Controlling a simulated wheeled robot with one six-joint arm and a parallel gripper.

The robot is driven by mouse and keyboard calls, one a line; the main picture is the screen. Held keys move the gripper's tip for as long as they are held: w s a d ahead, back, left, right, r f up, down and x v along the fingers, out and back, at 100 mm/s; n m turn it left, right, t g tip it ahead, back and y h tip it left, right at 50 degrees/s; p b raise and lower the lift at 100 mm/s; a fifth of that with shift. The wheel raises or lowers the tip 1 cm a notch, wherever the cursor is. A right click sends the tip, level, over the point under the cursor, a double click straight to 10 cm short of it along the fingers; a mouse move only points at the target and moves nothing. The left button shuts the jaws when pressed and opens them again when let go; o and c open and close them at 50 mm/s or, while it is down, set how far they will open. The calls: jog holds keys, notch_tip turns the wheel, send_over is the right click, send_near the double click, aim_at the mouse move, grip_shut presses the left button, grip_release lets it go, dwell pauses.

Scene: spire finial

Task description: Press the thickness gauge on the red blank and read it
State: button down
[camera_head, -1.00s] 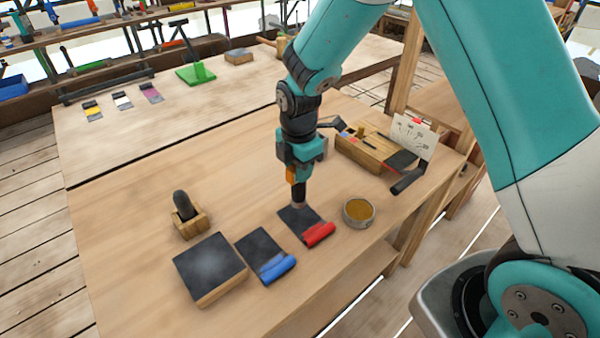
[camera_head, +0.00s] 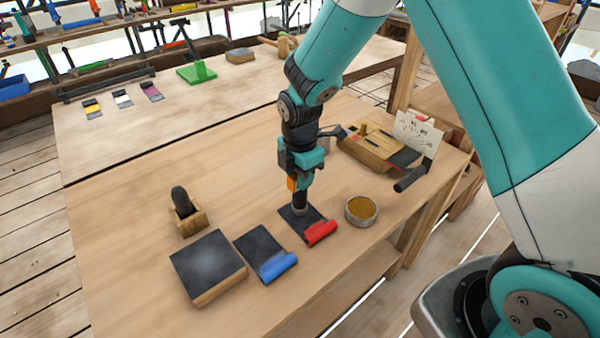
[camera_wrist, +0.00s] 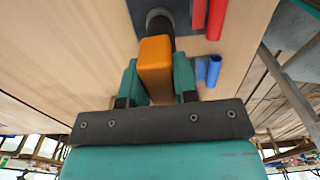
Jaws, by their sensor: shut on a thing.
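The red blank is a dark flat plate (camera_head: 293,227) with a red roll (camera_head: 320,233) along its near right edge. It lies on the wooden table. My gripper (camera_head: 294,172) stands upright above it, shut on the thickness gauge, which has an orange body (camera_head: 291,184) and a dark shaft with a grey end (camera_head: 299,207). The grey end is over the plate's far part; whether it touches or is just above I cannot tell. In the wrist view the orange gauge body (camera_wrist: 155,62) sits between my fingers, with the red roll (camera_wrist: 215,15) to its right. No gauge reading is visible.
A blue-edged blank (camera_head: 277,266) lies left of the red one, with a dark-topped block (camera_head: 208,262) beyond. A round tin (camera_head: 361,210) stands close on the right. A wooden holder (camera_head: 190,221), a wooden box (camera_head: 362,153) and a card (camera_head: 417,131) stand farther off.

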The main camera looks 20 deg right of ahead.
jog(key=shift+f, duration=0.55)
jog(key=c, duration=0.8)
grip_release()
jog(key=shift+r, duration=0.15)
